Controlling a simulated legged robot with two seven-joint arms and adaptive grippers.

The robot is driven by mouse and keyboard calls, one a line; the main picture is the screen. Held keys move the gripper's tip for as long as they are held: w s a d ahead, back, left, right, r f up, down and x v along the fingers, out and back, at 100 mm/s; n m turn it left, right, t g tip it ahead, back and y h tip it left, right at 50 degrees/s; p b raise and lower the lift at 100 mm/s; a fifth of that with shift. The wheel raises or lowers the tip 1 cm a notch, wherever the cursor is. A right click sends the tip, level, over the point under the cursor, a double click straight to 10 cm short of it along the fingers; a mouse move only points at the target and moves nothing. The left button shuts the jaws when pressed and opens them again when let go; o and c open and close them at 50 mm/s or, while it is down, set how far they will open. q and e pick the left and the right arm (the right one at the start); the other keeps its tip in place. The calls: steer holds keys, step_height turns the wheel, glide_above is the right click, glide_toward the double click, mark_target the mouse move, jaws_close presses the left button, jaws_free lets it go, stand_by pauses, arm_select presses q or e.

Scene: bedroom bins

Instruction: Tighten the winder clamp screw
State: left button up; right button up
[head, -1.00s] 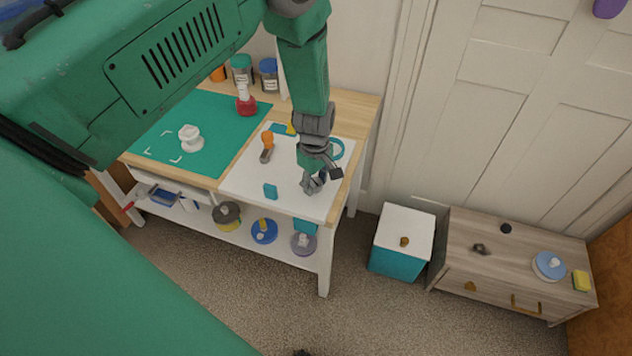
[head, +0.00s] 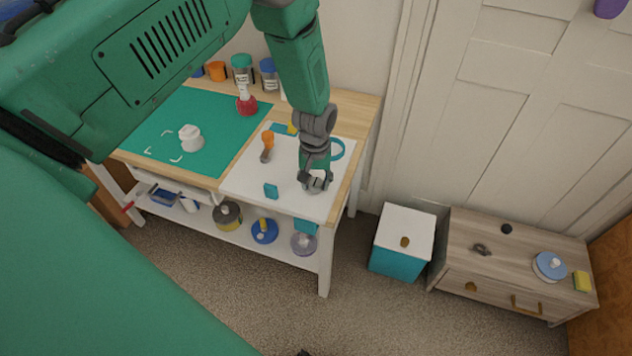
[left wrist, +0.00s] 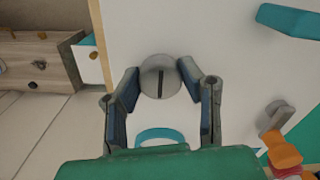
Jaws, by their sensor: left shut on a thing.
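The clamp screw (left wrist: 160,77) is a round grey disc with a dark slot, seen face-on in the left wrist view. It lies at the white board (head: 240,182) on the workbench. My left gripper (left wrist: 161,84) is shut on it, with one fingertip on each side of the disc. In the head view my left gripper (head: 316,183) points down near the board's front right and hides the screw. The winder body cannot be made out. My right gripper is not in view.
A white knobbed part (head: 190,138) and a red-based bottle (head: 247,105) stand on the green mat. A teal bin (head: 396,262) stands right.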

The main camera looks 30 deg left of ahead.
mark_target(316, 180)
arm_select(q)
steer(key=shift+w+a+r+m, duration=0.15)
steer(key=shift+w+m, duration=0.15)
steer(key=shift+m, duration=0.4)
steer(key=o, duration=0.9)
steer(key=shift+o, duration=1.2)
steer(key=shift+s, duration=0.1)
step_height(316, 180, up, 12)
steer(key=shift+f, duration=0.2)
